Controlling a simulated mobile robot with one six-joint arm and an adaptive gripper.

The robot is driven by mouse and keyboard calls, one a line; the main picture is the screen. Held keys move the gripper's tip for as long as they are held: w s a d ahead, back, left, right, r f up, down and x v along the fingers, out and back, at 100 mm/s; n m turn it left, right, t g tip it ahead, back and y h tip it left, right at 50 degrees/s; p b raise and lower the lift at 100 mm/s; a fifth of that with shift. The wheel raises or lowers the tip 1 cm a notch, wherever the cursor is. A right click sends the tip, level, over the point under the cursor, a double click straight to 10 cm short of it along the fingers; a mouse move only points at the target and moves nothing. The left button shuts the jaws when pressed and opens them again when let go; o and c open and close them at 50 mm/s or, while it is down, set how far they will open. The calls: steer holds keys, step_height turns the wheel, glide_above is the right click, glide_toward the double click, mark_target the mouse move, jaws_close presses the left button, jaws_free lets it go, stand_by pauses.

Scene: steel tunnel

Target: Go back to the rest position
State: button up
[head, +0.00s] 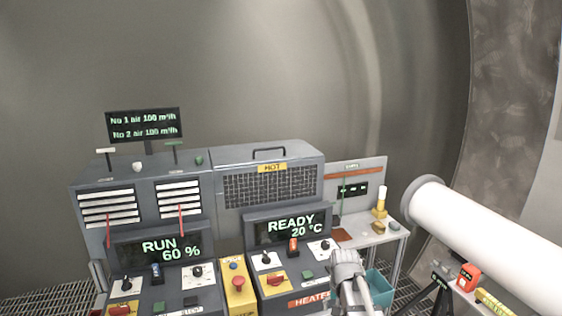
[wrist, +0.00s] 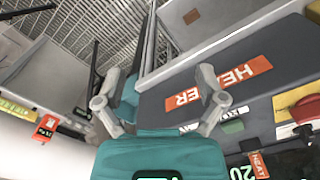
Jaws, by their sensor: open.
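My gripper (head: 348,268) is at the lower middle of the head view, in front of the right side of the heater panel with the READY 20 °C display (head: 286,228). In the wrist view my gripper (wrist: 158,74) has its two fingers spread wide, with nothing held between them. The orange HEATER label (wrist: 220,84) lies beyond the right finger. In the head view the lower part of my gripper is cut off by the frame, and it covers part of the HEATER label (head: 308,300).
The left panel (head: 160,248) reads RUN 60 %. A yellow box with a red button (head: 238,285) stands between the panels. A small shelf (head: 390,236) holds small items. An orange-red device (head: 468,277) is lower right.

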steer(key=s+f+n+b, duration=0.3)
steer(key=s+f, duration=0.3)
steer(key=s, duration=0.5)
steer(key=shift+a+b, duration=0.15)
steer(key=shift+b, duration=0.7)
stand_by(0.7)
